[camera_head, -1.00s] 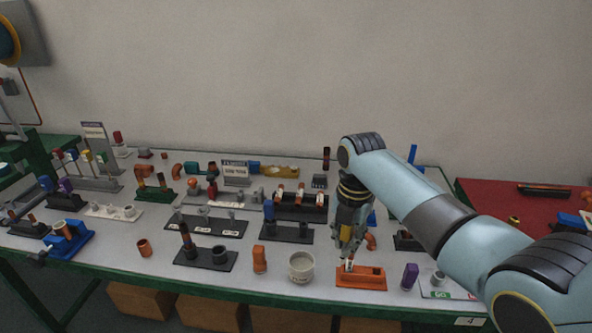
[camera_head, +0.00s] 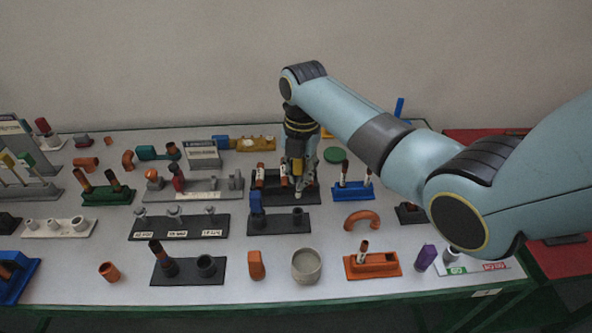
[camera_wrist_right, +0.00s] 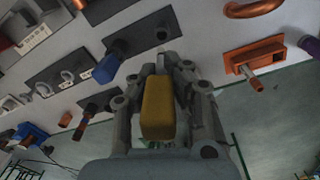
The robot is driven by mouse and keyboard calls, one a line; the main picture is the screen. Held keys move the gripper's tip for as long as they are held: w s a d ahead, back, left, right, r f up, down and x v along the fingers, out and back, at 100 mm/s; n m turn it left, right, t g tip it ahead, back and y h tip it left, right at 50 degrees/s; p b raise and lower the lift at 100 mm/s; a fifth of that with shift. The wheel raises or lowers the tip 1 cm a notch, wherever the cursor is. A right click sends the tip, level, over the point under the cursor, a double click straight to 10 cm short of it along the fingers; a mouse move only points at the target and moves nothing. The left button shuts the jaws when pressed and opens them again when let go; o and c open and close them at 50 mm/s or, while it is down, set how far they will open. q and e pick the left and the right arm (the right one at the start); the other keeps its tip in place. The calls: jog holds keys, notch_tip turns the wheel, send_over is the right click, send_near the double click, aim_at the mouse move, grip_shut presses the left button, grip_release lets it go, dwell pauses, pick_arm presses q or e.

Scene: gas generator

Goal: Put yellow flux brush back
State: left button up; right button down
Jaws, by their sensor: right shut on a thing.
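My right gripper (camera_head: 297,188) is shut on the yellow flux brush, whose blocky yellow handle (camera_wrist_right: 158,108) shows between the fingers in the right wrist view. In the head view a bit of yellow (camera_head: 297,170) shows between the fingers. The gripper points down in front of or above the black stand with copper pieces (camera_head: 272,188); I cannot tell the height. A grey rack (camera_head: 35,188) at the left edge holds upright yellow and green pieces. My left gripper is not in view.
A dark stand with a blue piece (camera_head: 262,225) is just in front of the gripper. Several other stands crowd the table.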

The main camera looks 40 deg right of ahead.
jog(key=shift+w, duration=0.15)
jog(key=shift+w+a, duration=0.1)
jog(key=shift+p, duration=0.55)
jog(key=shift+s+f+b, duration=0.2)
jog(key=shift+f+b, duration=0.5)
jog(key=shift+f, duration=0.2)
notch_tip(320, 180, down, 2)
jog(key=shift+w+b, duration=0.1)
jog(key=shift+b, duration=0.45)
jog(key=shift+f+b, duration=0.3)
jog(key=shift+f, duration=0.15)
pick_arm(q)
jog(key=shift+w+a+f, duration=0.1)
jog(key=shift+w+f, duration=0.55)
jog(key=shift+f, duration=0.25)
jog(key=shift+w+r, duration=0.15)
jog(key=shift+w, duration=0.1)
